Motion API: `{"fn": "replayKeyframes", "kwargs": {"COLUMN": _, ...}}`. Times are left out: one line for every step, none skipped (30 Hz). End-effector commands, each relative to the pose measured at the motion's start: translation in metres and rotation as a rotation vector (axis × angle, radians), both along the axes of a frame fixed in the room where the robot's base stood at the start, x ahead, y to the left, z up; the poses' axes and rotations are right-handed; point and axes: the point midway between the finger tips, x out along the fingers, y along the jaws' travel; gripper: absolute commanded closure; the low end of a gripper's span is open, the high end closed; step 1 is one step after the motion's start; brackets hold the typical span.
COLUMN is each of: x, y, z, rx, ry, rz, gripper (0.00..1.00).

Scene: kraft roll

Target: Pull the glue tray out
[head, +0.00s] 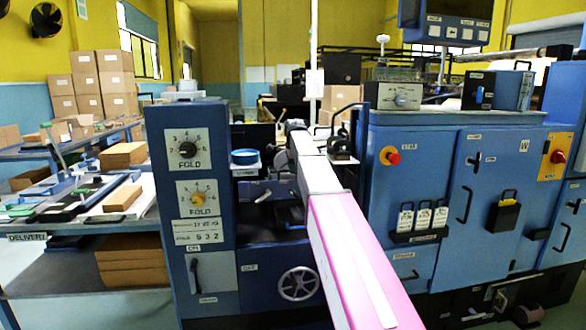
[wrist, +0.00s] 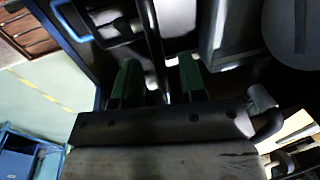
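My arm reaches from the bottom of the head view into the gap between the fold-control column and the large blue cabinet; it hides my fingers there. In the wrist view my gripper (wrist: 158,68) has two green fingers standing apart. A dark bar (wrist: 154,40) runs between and beyond them; I cannot tell whether they touch it. The glue tray is not clearly identifiable. A dark recessed unit (head: 288,215) with small grey handles beside it sits low in the gap, partly behind my arm.
The fold-control column (head: 190,220) stands left of my arm, the blue cabinet (head: 445,210) right. A handwheel (head: 298,284) is below the gap. A blue round dish (head: 244,157) sits on a small shelf. A delivery table (head: 70,235) with boards is at far left.

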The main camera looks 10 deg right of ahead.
Motion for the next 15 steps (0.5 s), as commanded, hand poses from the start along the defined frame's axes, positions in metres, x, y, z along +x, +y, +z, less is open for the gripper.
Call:
{"fn": "replayKeyframes", "kwargs": {"x": 0.0002, "y": 0.0000, "z": -0.0011, "rx": 0.000, "ry": 0.000, "rz": 0.000, "gripper": 0.62}}
{"fn": "replayKeyframes", "kwargs": {"x": 0.0003, "y": 0.0000, "z": -0.0013, "rx": 0.000, "ry": 0.000, "rz": 0.000, "gripper": 0.62}}
{"fn": "replayKeyframes", "kwargs": {"x": 0.0003, "y": 0.0000, "z": -0.0014, "rx": 0.000, "ry": 0.000, "rz": 0.000, "gripper": 0.62}}
{"fn": "replayKeyframes", "kwargs": {"x": 0.0004, "y": 0.0000, "z": -0.0014, "rx": 0.000, "ry": -0.001, "rz": 0.000, "gripper": 0.62}}
{"fn": "replayKeyframes", "kwargs": {"x": 0.0004, "y": 0.0000, "z": -0.0014, "rx": 0.000, "ry": -0.001, "rz": 0.000, "gripper": 0.62}}
{"fn": "replayKeyframes", "kwargs": {"x": 0.0004, "y": 0.0000, "z": -0.0013, "rx": 0.000, "ry": -0.001, "rz": 0.000, "gripper": 0.62}}
{"fn": "replayKeyframes", "kwargs": {"x": 0.0003, "y": 0.0000, "z": -0.0012, "rx": 0.000, "ry": -0.001, "rz": 0.000, "gripper": 0.62}}
{"fn": "replayKeyframes", "kwargs": {"x": 0.0003, "y": 0.0000, "z": -0.0012, "rx": 0.000, "ry": -0.001, "rz": 0.000, "gripper": 0.62}}
{"fn": "replayKeyframes", "kwargs": {"x": 0.0003, "y": 0.0000, "z": -0.0011, "rx": 0.000, "ry": -0.001, "rz": 0.000, "gripper": 0.72}}
{"fn": "replayKeyframes", "kwargs": {"x": 0.0003, "y": 0.0000, "z": -0.0011, "rx": 0.000, "ry": -0.001, "rz": 0.000, "gripper": 0.82}}
{"fn": "replayKeyframes", "kwargs": {"x": 0.0003, "y": 0.0000, "z": -0.0011, "rx": 0.000, "ry": -0.001, "rz": 0.000, "gripper": 0.91}}
{"fn": "replayKeyframes", "kwargs": {"x": 0.0003, "y": 0.0000, "z": -0.0011, "rx": 0.000, "ry": -0.001, "rz": 0.000, "gripper": 1.00}}
{"fn": "replayKeyframes", "kwargs": {"x": 0.0003, "y": 0.0000, "z": -0.0010, "rx": 0.000, "ry": -0.001, "rz": 0.000, "gripper": 1.00}}
{"fn": "replayKeyframes", "kwargs": {"x": 0.0003, "y": 0.0000, "z": -0.0010, "rx": 0.000, "ry": -0.001, "rz": 0.000, "gripper": 1.00}}
{"fn": "replayKeyframes", "kwargs": {"x": 0.0003, "y": 0.0000, "z": -0.0010, "rx": 0.000, "ry": -0.001, "rz": 0.000, "gripper": 1.00}}
